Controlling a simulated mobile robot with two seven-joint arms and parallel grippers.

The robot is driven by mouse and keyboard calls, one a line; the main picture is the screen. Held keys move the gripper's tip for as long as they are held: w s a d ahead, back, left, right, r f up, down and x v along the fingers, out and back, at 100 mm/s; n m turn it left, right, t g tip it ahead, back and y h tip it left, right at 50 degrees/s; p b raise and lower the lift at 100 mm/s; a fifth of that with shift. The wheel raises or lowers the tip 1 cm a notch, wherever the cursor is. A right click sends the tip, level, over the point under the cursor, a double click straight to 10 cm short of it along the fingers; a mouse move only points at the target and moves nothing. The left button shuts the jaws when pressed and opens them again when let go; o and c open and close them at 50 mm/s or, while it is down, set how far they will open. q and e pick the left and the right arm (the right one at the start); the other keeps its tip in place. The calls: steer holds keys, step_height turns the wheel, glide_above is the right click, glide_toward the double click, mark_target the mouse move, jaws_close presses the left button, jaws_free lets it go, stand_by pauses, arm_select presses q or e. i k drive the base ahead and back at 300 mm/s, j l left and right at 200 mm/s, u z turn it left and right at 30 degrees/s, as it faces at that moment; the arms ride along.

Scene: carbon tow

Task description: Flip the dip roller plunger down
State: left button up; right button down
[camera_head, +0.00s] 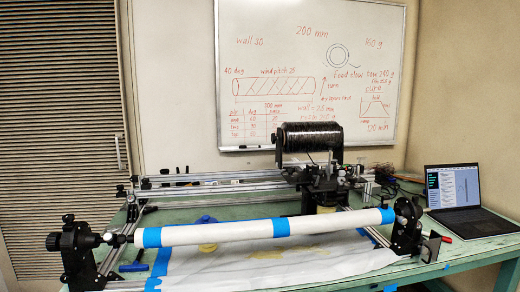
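A winding machine stands on the green table. A black spool of carbon tow (309,136) sits on top of its carriage (312,178), which rides on metal rails. The dip roller plunger is too small to make out for sure among the dark parts of the carriage, so I cannot tell whether it is up or down. A yellowish cup-like part (326,209) shows low under the carriage, partly hidden by the white tube. Neither of my grippers is in view.
A white tube (216,234) with blue tape spans the front between two black end mounts (72,247). A plastic sheet lies beneath it. An open laptop (460,194) stands at right. A whiteboard (309,62) hangs behind.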

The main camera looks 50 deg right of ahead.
mark_target(330, 144)
steer(key=z, duration=2)
steer(key=l+u, duration=0.1)
steer(key=u, duration=0.35)
steer(key=l+u, duration=0.15)
steer(key=u, duration=0.25)
steer(key=l+u, duration=0.15)
steer(key=u, duration=0.3)
steer(key=l+u, duration=0.3)
steer(key=k+l+u, duration=0.25)
steer(key=l, duration=0.15)
steer(key=k+l+u, duration=0.2)
steer(key=l, duration=0.15)
steer(key=l+u, duration=0.15)
steer(key=l, duration=0.25)
steer(key=k+l, duration=0.3)
steer(key=l, duration=0.15)
steer(key=k+l+u, duration=0.1)
steer(key=k+l, duration=0.2)
steer(key=l, duration=0.15)
steer(key=k+l, duration=0.3)
steer(key=l, duration=0.15)
steer(key=u, duration=0.05)
